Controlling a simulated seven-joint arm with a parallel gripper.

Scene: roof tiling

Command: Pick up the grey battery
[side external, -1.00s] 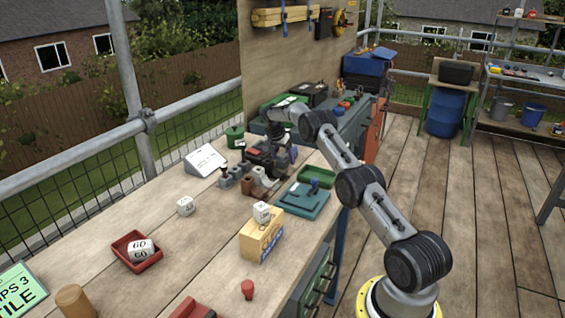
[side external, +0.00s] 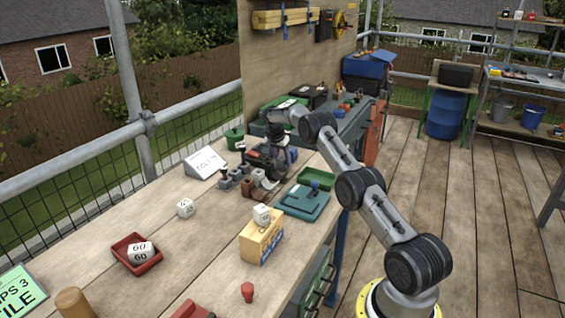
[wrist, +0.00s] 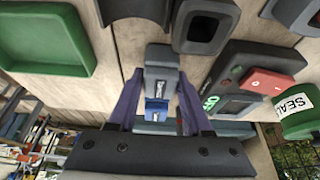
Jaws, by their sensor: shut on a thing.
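The grey battery (wrist: 161,68) is a dark grey block with pale lettering on its side, seen in the middle of the wrist view. My gripper (wrist: 160,82) has its two purple fingers on either side of it and is shut on it. A blue part (wrist: 157,108) shows just below the grey block, between the fingers; I cannot tell whether it belongs to it. In the side view my gripper (side external: 277,160) is low over the bench beside a dark device, and the battery cannot be made out there.
A dark charger-like device (wrist: 228,72) with a green display and a red block (wrist: 267,82) is close at right. A green tray (wrist: 45,40), dark hollow blocks (wrist: 205,25) and a green tin (wrist: 298,112) surround my gripper. The bench (side external: 130,210) has free room at front left.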

